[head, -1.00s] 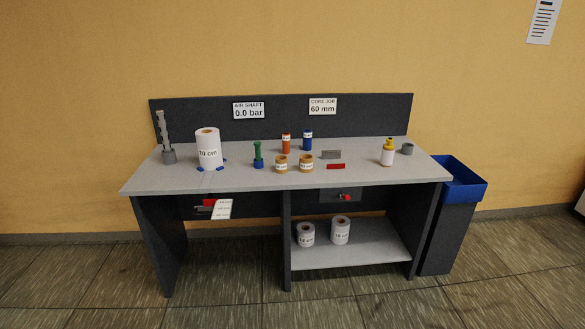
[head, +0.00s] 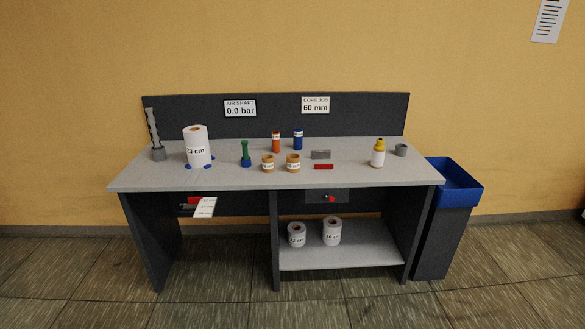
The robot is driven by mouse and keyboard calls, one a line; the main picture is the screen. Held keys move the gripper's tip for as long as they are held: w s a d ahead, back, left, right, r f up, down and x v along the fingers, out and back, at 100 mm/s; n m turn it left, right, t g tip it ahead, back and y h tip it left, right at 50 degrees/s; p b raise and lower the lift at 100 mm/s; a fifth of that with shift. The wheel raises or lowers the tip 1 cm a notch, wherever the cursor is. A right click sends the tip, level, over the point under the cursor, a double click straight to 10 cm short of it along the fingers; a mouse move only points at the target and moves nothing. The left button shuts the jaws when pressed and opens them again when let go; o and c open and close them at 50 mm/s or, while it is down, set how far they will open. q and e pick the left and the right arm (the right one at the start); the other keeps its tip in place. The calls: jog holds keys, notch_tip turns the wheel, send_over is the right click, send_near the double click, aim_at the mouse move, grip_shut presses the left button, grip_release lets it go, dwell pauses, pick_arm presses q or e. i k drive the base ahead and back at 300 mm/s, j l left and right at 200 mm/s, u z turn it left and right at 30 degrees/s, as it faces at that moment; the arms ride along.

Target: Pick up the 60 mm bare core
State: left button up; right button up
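Two short tan cores with pale labels stand upright side by side near the middle front of the workbench (head: 345,176): a left core (head: 268,163) and a right core (head: 293,163). Their labels are too small to read, so I cannot tell which one is 60 mm. A sign (head: 316,105) on the back panel reads "60 mm". Neither of my grippers is in view.
Around the cores stand a green pump-like item (head: 245,154), an orange bottle (head: 276,142), a blue bottle (head: 298,139), a grey block (head: 320,155), a red bar (head: 324,167) and a yellow-capped bottle (head: 378,153). A large white roll (head: 197,147) stands left. A blue-topped bin (head: 455,182) stands right.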

aim_at(294, 160)
jog(key=i+l, duration=0.1)
jog(key=i, duration=0.7)
jog(key=i+l, duration=0.1)
jog(key=i, duration=0.75)
